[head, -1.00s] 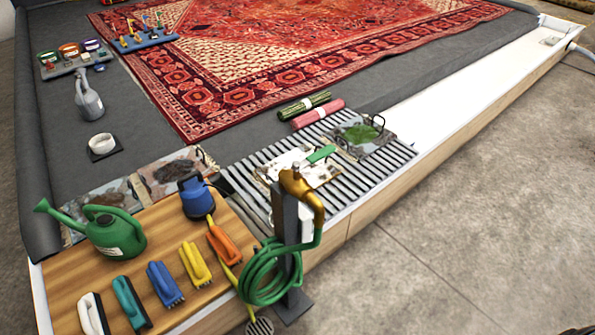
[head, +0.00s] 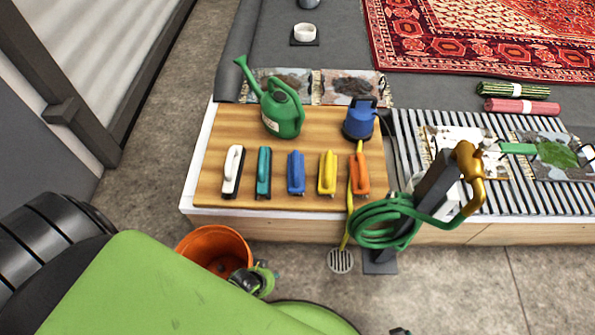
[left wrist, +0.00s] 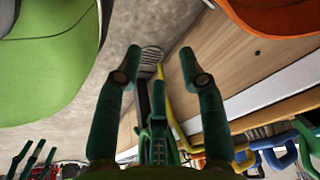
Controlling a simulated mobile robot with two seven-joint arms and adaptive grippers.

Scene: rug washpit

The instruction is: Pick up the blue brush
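The blue brush (head: 296,172) lies on the wooden board (head: 225,120), in a row between the teal brush (head: 263,172) and the yellow brush (head: 327,172). My left gripper (head: 262,280) is low in the head view, in front of the board beside the orange bucket, apart from the brush and partly hidden by my green arm. Several brush handles show at the lower right there.
A white brush (head: 232,172) and an orange brush (head: 360,174) end the row. A green watering can (head: 282,112) and a blue container (head: 360,120) stand behind. An orange bucket (head: 214,246) stands in front. A post with a coiled hose (head: 375,225) stands to the right.

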